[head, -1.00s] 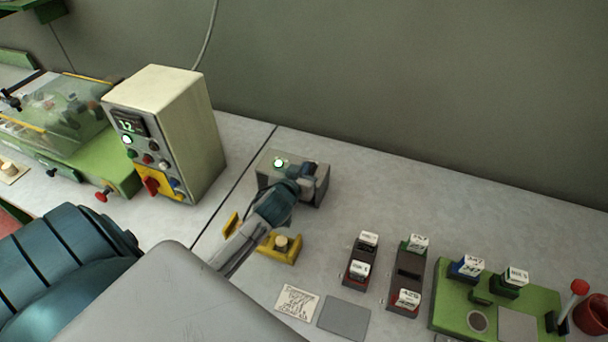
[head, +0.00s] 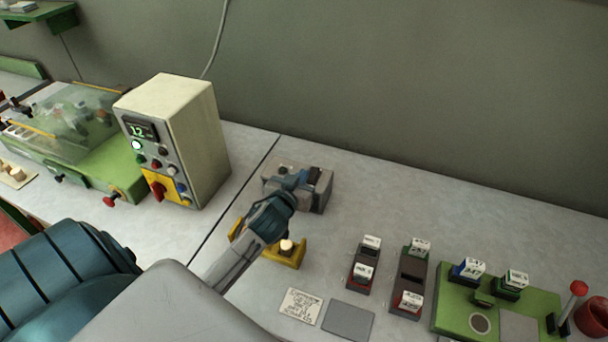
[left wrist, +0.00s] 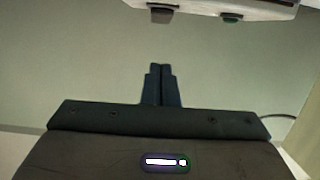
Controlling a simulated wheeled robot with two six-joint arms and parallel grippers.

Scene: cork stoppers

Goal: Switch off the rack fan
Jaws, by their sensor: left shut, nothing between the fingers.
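A grey switch box (head: 322,190) stands on the bench near the wall, with a dark block (head: 314,176) on its top right. No label naming the fan is readable. No green glow shows on its top left. My left gripper (head: 290,181) is shut and empty, its fingertips over the front left of the box; I cannot tell whether they touch it. The wrist hides part of the box's front. In the left wrist view, the left gripper's dark fingers (left wrist: 160,85) are together with nothing between them. My right gripper is not in view.
A cream control cabinet (head: 205,135) with a lit display stands left of the box. A yellow holder (head: 293,257) with a cork is just below my wrist. Dark stamp racks (head: 412,268) and a green base (head: 452,300) are to the right. Bench behind them is clear.

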